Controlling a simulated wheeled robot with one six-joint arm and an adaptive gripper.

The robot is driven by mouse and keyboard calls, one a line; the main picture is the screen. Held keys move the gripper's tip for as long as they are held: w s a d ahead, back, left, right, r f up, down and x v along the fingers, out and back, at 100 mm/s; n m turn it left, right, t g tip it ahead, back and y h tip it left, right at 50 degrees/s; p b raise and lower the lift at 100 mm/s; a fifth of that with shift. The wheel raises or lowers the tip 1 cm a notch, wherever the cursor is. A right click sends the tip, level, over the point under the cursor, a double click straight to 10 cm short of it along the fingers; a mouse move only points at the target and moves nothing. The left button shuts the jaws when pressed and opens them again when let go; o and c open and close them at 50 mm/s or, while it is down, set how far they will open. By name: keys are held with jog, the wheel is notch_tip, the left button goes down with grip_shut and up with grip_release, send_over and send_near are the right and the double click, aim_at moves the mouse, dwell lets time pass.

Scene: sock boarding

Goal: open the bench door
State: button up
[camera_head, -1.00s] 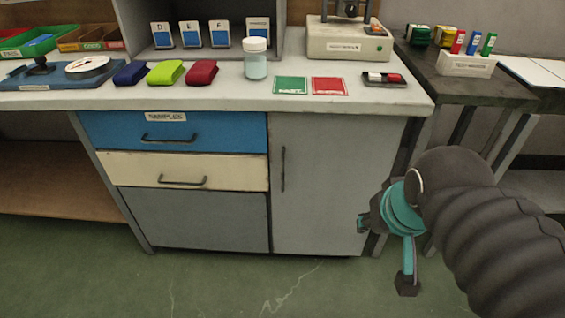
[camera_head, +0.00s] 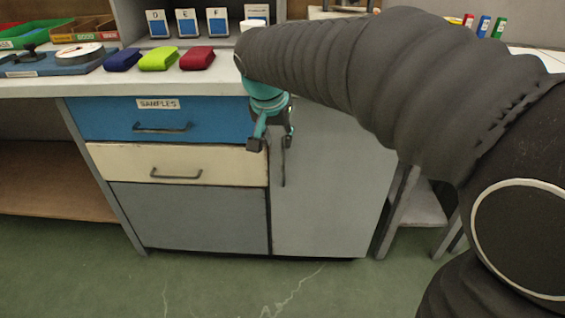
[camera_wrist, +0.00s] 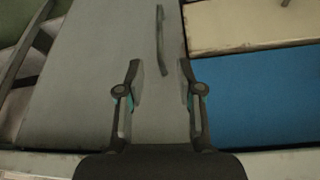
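The bench door (camera_head: 330,190) is a flat grey panel right of the drawers, and it looks shut. Its dark vertical handle (camera_head: 283,165) is near the door's left edge. In the wrist view, the grey door (camera_wrist: 85,75) fills the left and middle, and the handle (camera_wrist: 161,40) stands beyond my fingertips. My gripper (camera_head: 272,143) is in front of the upper left part of the door, at the handle's upper end.
Left of the door are a blue drawer (camera_head: 100,118) labelled SAMPLES, a cream drawer (camera_head: 115,163) and a grey panel (camera_head: 190,220). Coloured folded socks (camera_head: 158,59) lie on the worktop (camera_head: 30,84). The green floor (camera_head: 200,285) in front is clear.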

aim_at(282, 163)
jog(key=b+x, duration=0.1)
jog(key=x, duration=1.2)
jog(key=shift+f, duration=0.25)
grip_shut()
